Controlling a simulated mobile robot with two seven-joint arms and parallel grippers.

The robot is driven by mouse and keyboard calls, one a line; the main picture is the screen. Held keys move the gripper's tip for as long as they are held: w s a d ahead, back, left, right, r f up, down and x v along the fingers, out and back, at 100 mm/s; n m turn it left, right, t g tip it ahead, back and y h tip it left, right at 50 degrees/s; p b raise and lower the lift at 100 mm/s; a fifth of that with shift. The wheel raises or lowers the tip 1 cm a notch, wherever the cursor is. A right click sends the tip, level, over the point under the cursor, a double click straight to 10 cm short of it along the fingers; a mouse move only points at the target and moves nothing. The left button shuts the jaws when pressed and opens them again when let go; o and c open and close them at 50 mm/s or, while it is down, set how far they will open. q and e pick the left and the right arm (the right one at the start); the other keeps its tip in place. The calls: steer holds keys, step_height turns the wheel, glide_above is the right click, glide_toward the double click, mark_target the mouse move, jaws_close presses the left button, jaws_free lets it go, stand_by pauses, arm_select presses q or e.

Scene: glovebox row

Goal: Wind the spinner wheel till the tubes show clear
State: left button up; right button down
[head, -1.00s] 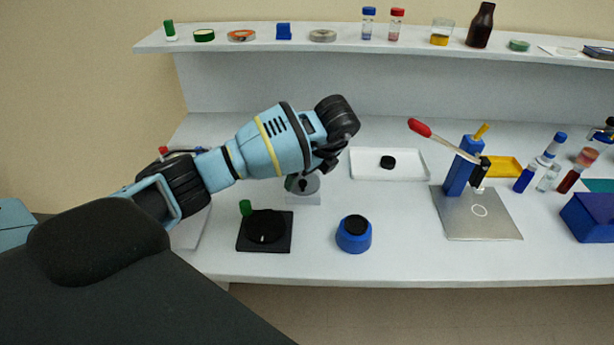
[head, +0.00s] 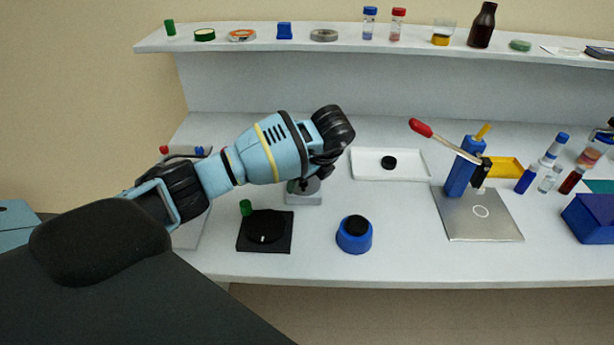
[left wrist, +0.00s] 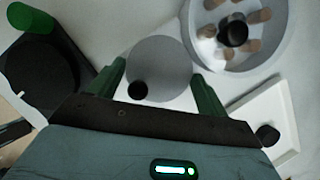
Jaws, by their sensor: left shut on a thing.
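The spinner wheel shows as a grey disc (left wrist: 165,65) with a black knob (left wrist: 138,90) near its edge. In the head view its grey base (head: 303,199) stands under my left gripper (head: 306,184). In the left wrist view the two green fingers of my left gripper (left wrist: 160,88) stand on either side of the disc, shut on the wheel. A round pale drum (left wrist: 203,52) with a black hub lies beside the wheel and holds several brownish tubes (left wrist: 255,46). In the head view my left arm hides the drum. My right gripper is not in view.
A black square base with a dial and green knob (head: 265,228) sits front left of the wheel. A blue round pot (head: 354,240) stands front right. A white tray (head: 412,170) lies to the right. A steel plate (head: 485,222) with a lever stand is farther right.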

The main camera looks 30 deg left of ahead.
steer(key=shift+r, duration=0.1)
